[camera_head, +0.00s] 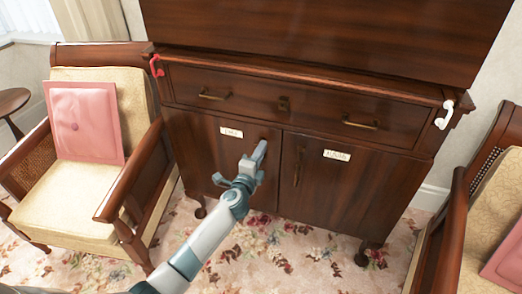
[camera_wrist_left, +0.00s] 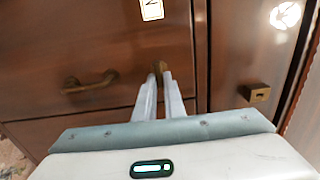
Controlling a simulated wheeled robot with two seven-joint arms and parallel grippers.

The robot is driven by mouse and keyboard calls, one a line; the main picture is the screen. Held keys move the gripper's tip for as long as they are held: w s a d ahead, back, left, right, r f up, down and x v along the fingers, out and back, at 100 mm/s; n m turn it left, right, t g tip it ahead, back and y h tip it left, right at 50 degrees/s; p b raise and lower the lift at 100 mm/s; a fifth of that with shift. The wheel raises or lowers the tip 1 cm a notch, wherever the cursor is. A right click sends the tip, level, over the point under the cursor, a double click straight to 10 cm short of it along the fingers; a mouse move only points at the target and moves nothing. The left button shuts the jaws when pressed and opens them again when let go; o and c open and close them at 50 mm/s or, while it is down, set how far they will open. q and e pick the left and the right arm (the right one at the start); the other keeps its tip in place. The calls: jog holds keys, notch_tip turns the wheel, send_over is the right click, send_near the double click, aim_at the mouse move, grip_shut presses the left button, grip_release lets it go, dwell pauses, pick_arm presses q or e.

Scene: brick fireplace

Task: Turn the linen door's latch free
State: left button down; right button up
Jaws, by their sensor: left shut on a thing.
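The dark wooden cabinet has two lower doors, the left door (camera_head: 205,160) and the right door (camera_head: 345,190), each with a small white label. The lettering is too blurred to read for sure. My left gripper (camera_head: 256,156) is at the upper part of the doors, near where they meet. In the left wrist view its two fingers (camera_wrist_left: 160,78) are close together on a small brass latch (camera_wrist_left: 160,67), mostly hidden between the fingertips. The angle of the latch cannot be told. Both doors look closed. My right gripper is not in view.
A drawer (camera_head: 290,105) with brass handles runs above the doors. A red hook-like piece (camera_head: 157,66) and a white one (camera_head: 441,115) sit at the cabinet's upper corners. Armchairs stand left (camera_head: 55,190) and right (camera_head: 490,215). Floral carpet (camera_head: 290,250) lies free in front.

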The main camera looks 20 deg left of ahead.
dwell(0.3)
pick_arm(q)
jog(key=c, duration=1.8)
grip_release()
jog(key=shift+c, duration=0.2)
jog(key=shift+s, duration=0.15)
jog(key=s, duration=1.7)
jog(key=shift+a, duration=0.3)
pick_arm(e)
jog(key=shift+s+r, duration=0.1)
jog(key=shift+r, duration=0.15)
pick_arm(q)
jog(key=shift+f, duration=0.1)
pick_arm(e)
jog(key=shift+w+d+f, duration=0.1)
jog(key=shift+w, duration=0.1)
